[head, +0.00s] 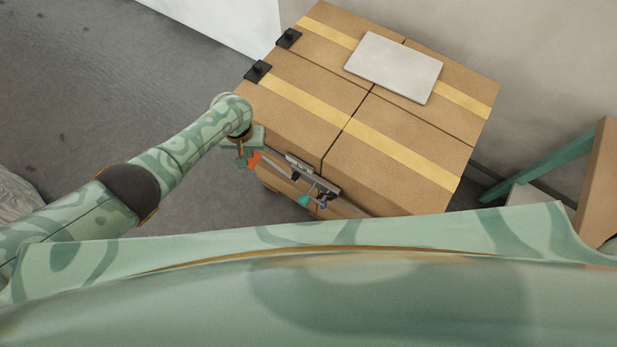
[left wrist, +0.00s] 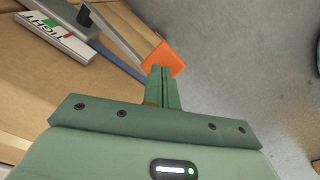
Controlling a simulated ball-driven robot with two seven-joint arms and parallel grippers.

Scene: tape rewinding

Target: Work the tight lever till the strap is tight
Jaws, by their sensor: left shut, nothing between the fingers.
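A stack of brown cardboard boxes (head: 395,140) has a grey tightening device (head: 318,180) on its near face. In the left wrist view a white label plate reading TIGHT (left wrist: 52,40), with green and red marks, shows at upper left. A grey lever (left wrist: 112,32) runs from there to an orange end piece (left wrist: 166,57). The orange piece also shows in the head view (head: 254,159). My left gripper (left wrist: 161,72) is shut with nothing between its fingers. Its tips overlap the orange piece's near edge in the picture; I cannot tell whether they touch. My right gripper is not in view.
A light grey panel (head: 395,67) lies on the boxes. Black corner pieces (head: 257,71) sit on their left edge. A teal piece (head: 304,201) shows by the device. Open grey floor (head: 120,80) lies left of the boxes. A wall stands behind.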

